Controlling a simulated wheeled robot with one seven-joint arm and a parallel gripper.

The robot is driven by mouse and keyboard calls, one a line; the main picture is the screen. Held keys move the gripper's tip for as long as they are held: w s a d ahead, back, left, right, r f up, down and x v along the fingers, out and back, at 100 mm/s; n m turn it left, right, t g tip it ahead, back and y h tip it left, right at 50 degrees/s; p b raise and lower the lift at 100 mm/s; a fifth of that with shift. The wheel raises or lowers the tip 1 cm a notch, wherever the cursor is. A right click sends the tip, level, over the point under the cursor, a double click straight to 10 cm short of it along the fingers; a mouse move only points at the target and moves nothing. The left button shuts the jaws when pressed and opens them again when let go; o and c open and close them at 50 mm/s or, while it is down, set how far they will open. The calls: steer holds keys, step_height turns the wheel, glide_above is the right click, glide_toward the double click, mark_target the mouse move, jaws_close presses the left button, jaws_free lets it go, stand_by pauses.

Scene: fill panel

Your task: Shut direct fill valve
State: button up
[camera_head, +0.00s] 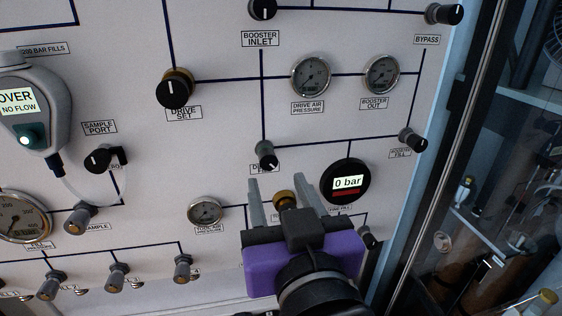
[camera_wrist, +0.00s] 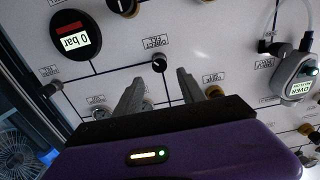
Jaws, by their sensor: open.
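The direct fill valve is a small dark knob (camera_head: 266,155) with a grey stem on the white panel, on a vertical blue line. Its label, below it in the head view, is partly hidden by my gripper. The fingers look apart from the knob. The gripper also shows in the wrist view (camera_wrist: 160,76).
A round 0 bar display (camera_head: 345,182) is right of my gripper. A brass-based knob (camera_head: 285,198) shows between the fingers, partly hidden. The booster fill knob (camera_head: 413,140) and drive set knob (camera_head: 174,89) are nearby. A glass-fronted frame (camera_head: 470,170) stands at the right.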

mark_target(269, 161)
steer(key=p+x, duration=0.1)
steer(key=x, duration=0.6)
steer(key=shift+w+p, duration=0.3)
steer(key=shift+p, duration=0.05)
jaws_close()
